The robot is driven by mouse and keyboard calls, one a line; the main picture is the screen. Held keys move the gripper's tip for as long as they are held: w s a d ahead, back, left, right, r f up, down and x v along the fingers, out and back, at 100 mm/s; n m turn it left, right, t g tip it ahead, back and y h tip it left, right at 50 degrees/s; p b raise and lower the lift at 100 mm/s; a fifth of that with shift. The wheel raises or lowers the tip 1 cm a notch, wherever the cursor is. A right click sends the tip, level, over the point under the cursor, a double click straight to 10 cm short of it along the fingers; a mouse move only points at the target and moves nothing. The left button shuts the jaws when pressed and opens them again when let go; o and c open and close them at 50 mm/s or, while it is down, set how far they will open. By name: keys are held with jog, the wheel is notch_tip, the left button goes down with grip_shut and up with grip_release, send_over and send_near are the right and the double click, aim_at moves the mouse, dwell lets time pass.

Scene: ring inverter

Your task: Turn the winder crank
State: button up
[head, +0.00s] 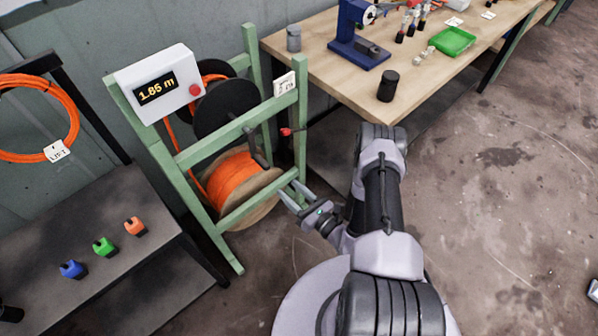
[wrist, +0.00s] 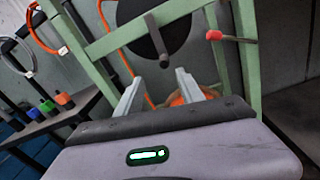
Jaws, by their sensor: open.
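The winder is a green frame (head: 212,147) with a black reel (head: 224,108) above and an orange cable spool (head: 240,178) below. Its dark crank (head: 257,148) hangs down in front of the green crossbar. In the wrist view the crank (wrist: 156,38) slants down to a round grip end just ahead of my fingers. My gripper (head: 290,190) is open and empty, at the lower right of the frame, apart from the crank. In the wrist view both fingertips (wrist: 160,78) show, with nothing between them.
A red-tipped lever (head: 287,132) sticks out from the right post. A white display box (head: 156,82) reads 1.85 m and has a red button. A wooden workbench (head: 325,66) stands behind right; a dark shelf (head: 95,278) with coloured blocks stands left.

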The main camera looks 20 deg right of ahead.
aim_at(257, 158)
jog(key=shift+h, duration=0.3)
jog(key=b+x, duration=0.1)
jog(key=x, duration=0.4)
jog(key=b+x, duration=0.2)
jog(key=x, duration=0.4)
jog(key=f+b+x, duration=0.1)
jog(key=x, duration=0.5)
jog(key=shift+d+b, duration=0.1)
jog(key=shift+b, duration=0.25)
jog(key=shift+w, duration=0.6)
grip_shut()
